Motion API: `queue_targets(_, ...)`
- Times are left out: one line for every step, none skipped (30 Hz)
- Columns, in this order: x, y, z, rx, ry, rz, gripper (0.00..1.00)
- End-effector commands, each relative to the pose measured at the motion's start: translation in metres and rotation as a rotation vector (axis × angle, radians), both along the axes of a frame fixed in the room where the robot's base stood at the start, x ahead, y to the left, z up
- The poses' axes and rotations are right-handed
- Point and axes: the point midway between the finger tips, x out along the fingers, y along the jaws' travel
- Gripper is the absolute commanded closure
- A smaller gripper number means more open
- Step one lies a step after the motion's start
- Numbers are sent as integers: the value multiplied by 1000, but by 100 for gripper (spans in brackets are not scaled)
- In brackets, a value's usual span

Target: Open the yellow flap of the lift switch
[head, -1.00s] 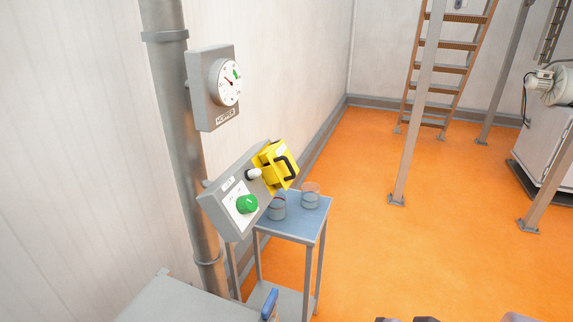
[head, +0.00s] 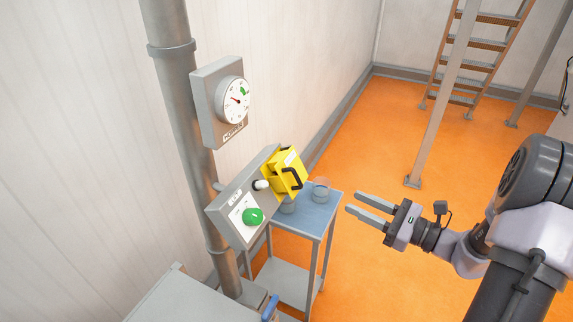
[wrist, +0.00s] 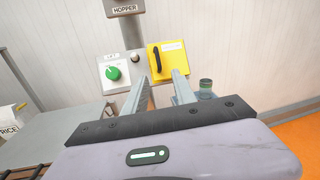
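The lift switch is a grey sloped box (head: 228,208) on a pipe, with a green knob (head: 253,216) and a white knob (head: 261,184). Its yellow flap (head: 284,166) with a black handle (head: 292,179) sits on the box's right end; it also shows in the wrist view (wrist: 171,66), facing me, and looks closed. My gripper (head: 361,208) is to the right of the box, apart from it, fingers pointing left. Its two fingers (wrist: 165,90) are spread with nothing between them.
A small blue-topped table (head: 308,221) with glass jars (head: 320,190) stands below the flap. A hopper gauge (head: 222,100) hangs above the switch. A grey surface (head: 180,298) is at the lower left. Orange floor (head: 350,140) is open to the right.

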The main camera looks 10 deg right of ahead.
Motion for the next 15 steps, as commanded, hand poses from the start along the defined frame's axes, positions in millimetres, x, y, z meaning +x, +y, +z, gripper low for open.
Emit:
queue_targets(7, 9, -1, -1, 0, 7, 68)
queue_targets(12, 15, -1, -1, 0, 9, 68)
queue_targets(20, 23, -1, -2, 1, 11, 68)
queue_targets(26, 30, -1, -2, 1, 12, 68)
queue_targets(33, 37, -1, -3, 0, 13, 68)
queue_targets(42, 46, -1, -3, 0, 13, 68)
queue_targets(49, 52, -1, -3, 2, 14, 68)
queue_targets(55, 59, -1, -4, 1, 13, 68)
queue_targets(64, 67, -1, -4, 1, 14, 68)
queue_targets(70, 74, -1, -4, 1, 13, 68)
queue_targets(76, 80, -1, -3, 2, 13, 68)
queue_targets(84, 87, -1, -4, 1, 13, 68)
queue_targets(89, 91, -1, -4, 2, 13, 68)
queue_targets(94, 96, -1, -3, 2, 13, 68)
queue_targets(99, 102, -1, -4, 2, 11, 68)
